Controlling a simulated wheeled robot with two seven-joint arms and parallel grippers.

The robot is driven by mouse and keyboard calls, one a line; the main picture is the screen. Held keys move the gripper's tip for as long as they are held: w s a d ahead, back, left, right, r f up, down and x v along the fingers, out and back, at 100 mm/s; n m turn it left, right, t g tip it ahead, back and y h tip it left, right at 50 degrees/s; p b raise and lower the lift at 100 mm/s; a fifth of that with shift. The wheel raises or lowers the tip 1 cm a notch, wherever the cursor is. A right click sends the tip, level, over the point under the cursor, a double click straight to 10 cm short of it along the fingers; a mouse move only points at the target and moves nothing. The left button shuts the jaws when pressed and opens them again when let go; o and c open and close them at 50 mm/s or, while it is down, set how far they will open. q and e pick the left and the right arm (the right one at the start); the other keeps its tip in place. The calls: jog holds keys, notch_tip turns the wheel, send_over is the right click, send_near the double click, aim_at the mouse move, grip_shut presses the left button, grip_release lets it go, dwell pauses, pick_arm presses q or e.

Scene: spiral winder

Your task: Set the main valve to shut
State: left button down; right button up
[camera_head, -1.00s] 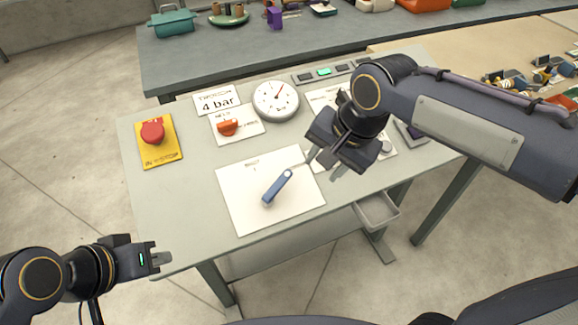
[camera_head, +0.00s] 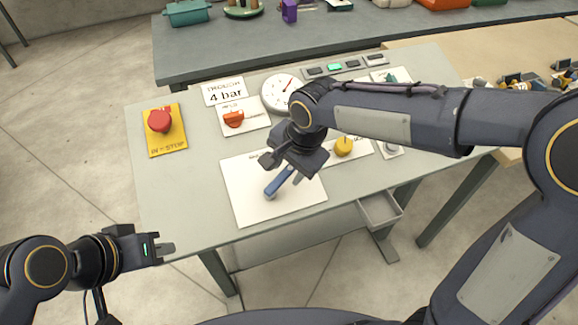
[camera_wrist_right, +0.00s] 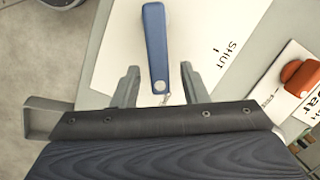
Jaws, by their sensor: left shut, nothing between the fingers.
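The main valve's blue lever (camera_head: 278,183) lies slanted over a white plate (camera_head: 246,208) on the bench. My right gripper (camera_head: 280,171) is over the plate at the lever's upper end, partly covering it. In the right wrist view the open fingers (camera_wrist_right: 160,80) stand either side of the lever's near end, with gaps on both sides. The blue lever (camera_wrist_right: 155,40) runs up the picture from there. The word SHUT is printed on the white plate (camera_wrist_right: 205,75) to its right. My left gripper (camera_head: 166,248) is shut and empty, off the bench's front left corner.
A red stop button (camera_head: 159,121) on a yellow plate, an orange knob (camera_head: 233,119), a round gauge (camera_head: 279,93) and a yellow knob (camera_head: 344,146) surround the valve plate. A grey tray (camera_head: 380,209) hangs at the front edge. The bench's left front is clear.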

grip_shut()
jog(key=shift+a, duration=0.1)
dwell(0.4)
jog(key=shift+w+a+r+n+p, duration=0.2)
jog(key=shift+a+n+p, duration=0.15)
jog(key=shift+n, duration=0.55)
jog(key=n, duration=0.1)
jog(key=a+n+p, duration=0.1)
jog(key=n, duration=0.1)
jog(key=shift+w+a+r+h, duration=0.15)
jog(key=shift+w+a+h, duration=0.1)
jog(key=shift+w+h, duration=0.15)
jog(key=n, duration=0.2)
jog(key=a+n, duration=0.1)
jog(key=shift+a+r+n+g+h+p, duration=0.1)
jog(key=shift+a+n+g+h+p, duration=0.2)
jog(key=shift+n+p, duration=0.1)
jog(key=shift+s+a+n, duration=0.1)
jog(key=shift+a+n, duration=0.3)
jog(key=shift+n, duration=0.4)
jog(key=shift+a+n, duration=0.4)
jog(key=shift+n, duration=0.4)
